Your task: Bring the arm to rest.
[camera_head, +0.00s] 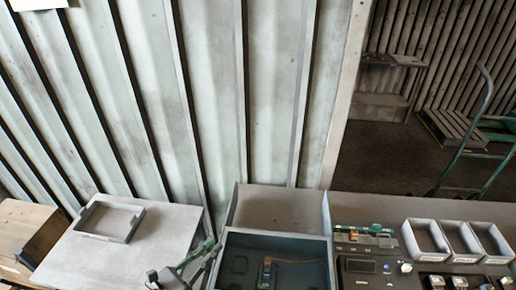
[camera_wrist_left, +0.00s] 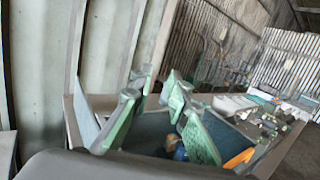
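My left gripper (camera_head: 205,257) shows at the bottom of the head view, beside the left wall of the dark blower housing box (camera_head: 275,240). In the left wrist view its two green fingers (camera_wrist_left: 158,95) stand apart with nothing between them, so it is open and empty. The open box also shows behind the fingers in the wrist view, partly covered by them. Inside the box lies a small part with an orange and blue look (camera_head: 267,272). My right gripper is in neither view.
A shallow grey tray (camera_head: 108,220) lies on the light table (camera_head: 90,262) at left, with a wooden crate (camera_head: 25,232) beyond it. Several grey bins (camera_head: 428,241) and a dark panel (camera_head: 372,272) stand at right. A corrugated wall (camera_head: 215,100) rises behind.

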